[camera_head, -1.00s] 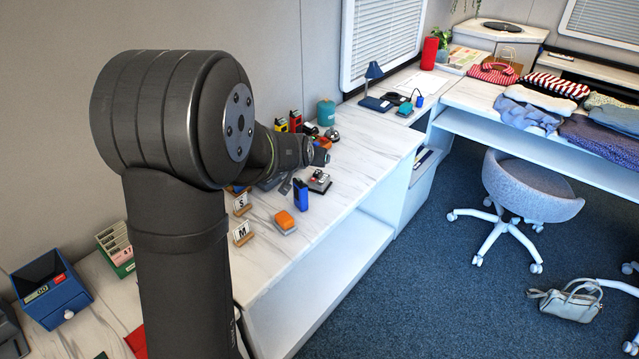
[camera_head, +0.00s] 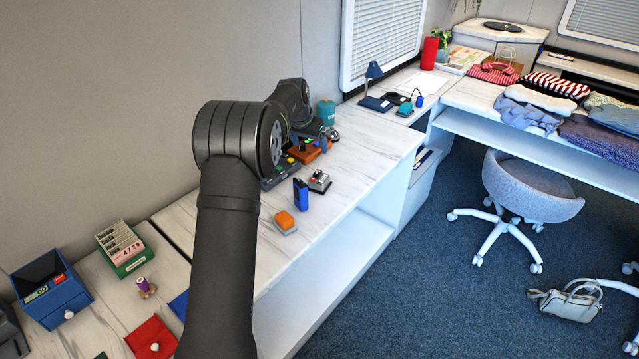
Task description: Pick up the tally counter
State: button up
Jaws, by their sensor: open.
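A small silver, rounded item (camera_head: 333,133) on the white marble-look counter looks like the tally counter, but it is too small to be sure. It sits near the back of the counter, just right of my arm's far end. My gripper (camera_head: 323,144) shows only as a small bluish tip beside and just in front of this item. It is open, and I see nothing held in it. My arm's upper links hide the rest of the wrist. I cannot tell whether the gripper touches anything.
An orange-brown box (camera_head: 304,152) with a dark knob is close to the gripper. A dark tray with silver parts (camera_head: 319,181), a blue upright item (camera_head: 300,194) and an orange block (camera_head: 285,221) stand nearer. A teal canister (camera_head: 326,112) is behind.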

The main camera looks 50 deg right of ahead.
aim_at(320, 177)
jog(key=x, duration=1.8)
jog(key=shift+d, duration=0.1)
